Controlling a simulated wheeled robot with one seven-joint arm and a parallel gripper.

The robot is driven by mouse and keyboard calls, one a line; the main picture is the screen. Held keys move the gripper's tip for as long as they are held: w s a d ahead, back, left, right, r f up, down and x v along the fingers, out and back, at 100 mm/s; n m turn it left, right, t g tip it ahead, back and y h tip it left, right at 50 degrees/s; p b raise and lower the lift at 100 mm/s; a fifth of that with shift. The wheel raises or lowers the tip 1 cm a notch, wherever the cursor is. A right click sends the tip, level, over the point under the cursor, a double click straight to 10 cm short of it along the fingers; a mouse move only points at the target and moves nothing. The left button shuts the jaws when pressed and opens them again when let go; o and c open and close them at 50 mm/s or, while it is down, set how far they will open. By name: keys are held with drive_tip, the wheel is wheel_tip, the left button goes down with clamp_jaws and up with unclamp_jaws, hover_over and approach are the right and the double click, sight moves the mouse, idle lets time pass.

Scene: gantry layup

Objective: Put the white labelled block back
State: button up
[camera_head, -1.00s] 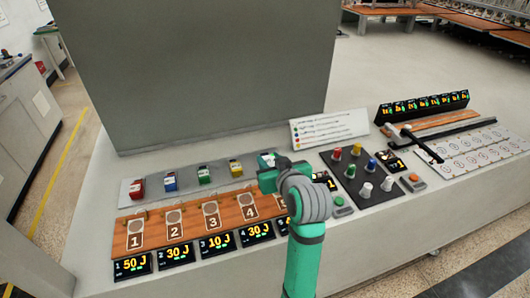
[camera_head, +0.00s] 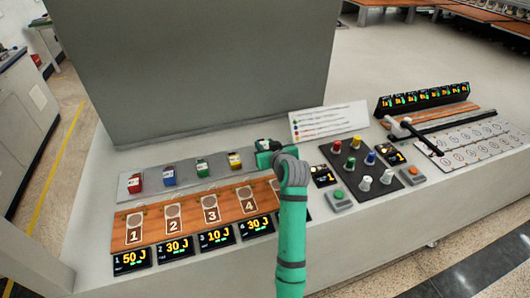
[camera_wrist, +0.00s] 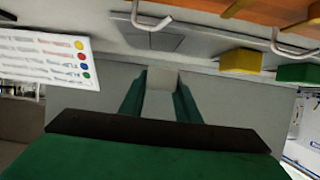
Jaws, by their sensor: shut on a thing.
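The white block (camera_wrist: 160,104) shows pale between my two green fingers in the wrist view, and my gripper (camera_wrist: 159,98) is shut on it. No label can be made out on the side facing that camera. In the head view my gripper (camera_head: 268,150) is over the right end of the grey strip (camera_head: 218,168), right of the yellow block (camera_head: 235,160). My arm mostly hides the held block there. I cannot tell whether the block touches the strip. Red (camera_head: 135,182), blue (camera_head: 169,176) and green (camera_head: 203,168) blocks sit along the strip.
A wooden board (camera_head: 190,222) with numbered pads lies in front of the strip, with energy displays (camera_head: 216,237) before it. A tall grey panel (camera_head: 200,70) stands behind. A text card (camera_head: 328,121) and a dark panel of coloured knobs (camera_head: 350,176) are to the right.

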drive_tip(key=shift+w+f, duration=0.4)
drive_tip(key=shift+f, duration=1.45)
drive_tip(key=shift+f, duration=0.2)
drive_tip(key=o, duration=1.2)
drive_tip(key=shift+s+r, duration=0.2)
drive_tip(key=v, duration=1.1)
drive_tip(key=shift+s+d+r, duration=0.15)
drive_tip(key=shift+s+r, duration=0.05)
drive_tip(key=shift+s, duration=0.1)
